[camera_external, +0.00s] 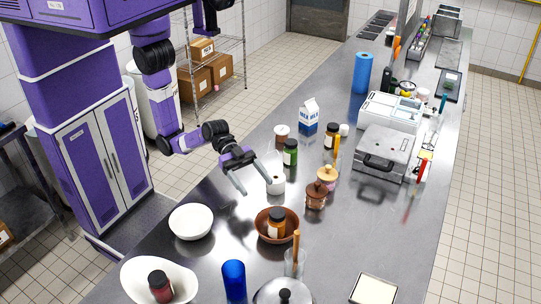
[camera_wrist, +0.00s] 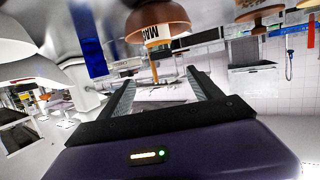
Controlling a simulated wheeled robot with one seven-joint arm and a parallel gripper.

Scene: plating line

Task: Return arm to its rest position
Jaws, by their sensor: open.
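My gripper (camera_external: 256,178) is on the purple arm in the external view, above the left side of the metal counter (camera_external: 212,262). Its two fingers are spread apart. In the wrist view my gripper (camera_wrist: 160,90) also shows open, with nothing between the fingertips. A white container with a dark top (camera_external: 275,182) stands close to the fingertips in the external view; I cannot tell whether they touch. A brown bowl (camera_external: 262,229) holding an amber jar (camera_external: 277,222) is in front of the gripper. The wrist view is strongly tilted.
A white bowl (camera_external: 191,222), a larger white bowl (camera_external: 178,276) with a dark red jar (camera_external: 160,286), and a blue cylinder (camera_external: 234,281) stand at the near end. A green jar (camera_external: 291,153) and milk carton (camera_external: 308,116) stand behind. A grill (camera_external: 384,152) is on the right.

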